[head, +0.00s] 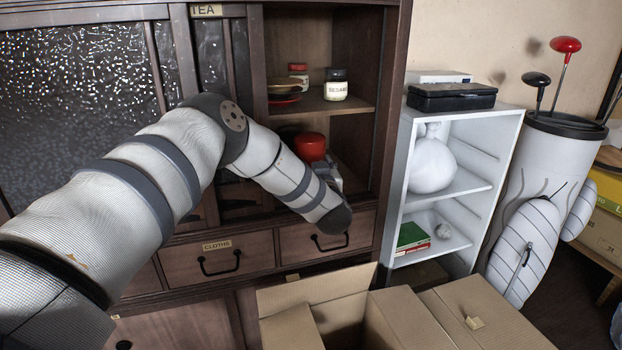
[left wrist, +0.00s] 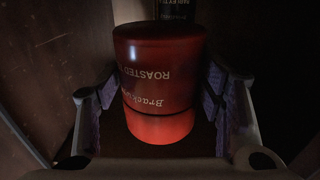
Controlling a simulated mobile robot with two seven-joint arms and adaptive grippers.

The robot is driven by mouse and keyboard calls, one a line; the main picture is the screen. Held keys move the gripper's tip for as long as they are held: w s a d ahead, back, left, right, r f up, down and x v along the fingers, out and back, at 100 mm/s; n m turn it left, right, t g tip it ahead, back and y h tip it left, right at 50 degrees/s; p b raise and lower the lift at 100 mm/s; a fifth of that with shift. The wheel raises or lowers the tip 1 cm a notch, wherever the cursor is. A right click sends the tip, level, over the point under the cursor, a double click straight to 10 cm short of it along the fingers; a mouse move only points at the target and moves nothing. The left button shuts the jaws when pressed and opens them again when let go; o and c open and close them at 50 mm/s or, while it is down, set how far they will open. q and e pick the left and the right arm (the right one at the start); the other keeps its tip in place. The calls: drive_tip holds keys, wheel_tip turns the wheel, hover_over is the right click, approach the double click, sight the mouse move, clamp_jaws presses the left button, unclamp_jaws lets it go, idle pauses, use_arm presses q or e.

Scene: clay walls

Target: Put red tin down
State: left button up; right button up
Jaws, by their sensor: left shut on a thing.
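The red tin (head: 310,146) is inside the lower open compartment of the dark wooden cabinet. In the left wrist view the tin (left wrist: 160,85) stands between the two fingers, its printed lettering upside down in that picture. My left gripper (head: 328,172) is shut on the tin, with a pad on either side of it; in the head view my forearm and wrist hide part of the gripper. The tin's base is hidden in the head view, so I cannot tell whether it touches the shelf board. My right gripper is out of view.
The upper shelf (head: 345,106) holds a sesame jar (head: 336,84), a red-labelled jar (head: 298,75) and stacked bowls (head: 284,91). A dark labelled item (left wrist: 174,9) is behind the tin. Cabinet side walls are close. An open cardboard box (head: 408,318) and white shelf unit (head: 398,195) stand nearby.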

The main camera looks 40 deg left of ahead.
use_arm(q)
drive_tip(key=f, duration=0.2)
drive_tip(key=f+b, duration=0.1)
drive_tip(key=f, duration=0.1)
drive_tip(key=shift+w+a, duration=0.1)
drive_tip(key=shift+a, duration=0.1)
drive_tip(key=shift+r, duration=0.2)
drive_tip(key=shift+f, duration=0.1)
drive_tip(key=o, duration=1.2)
drive_tip(key=shift+f, duration=0.1)
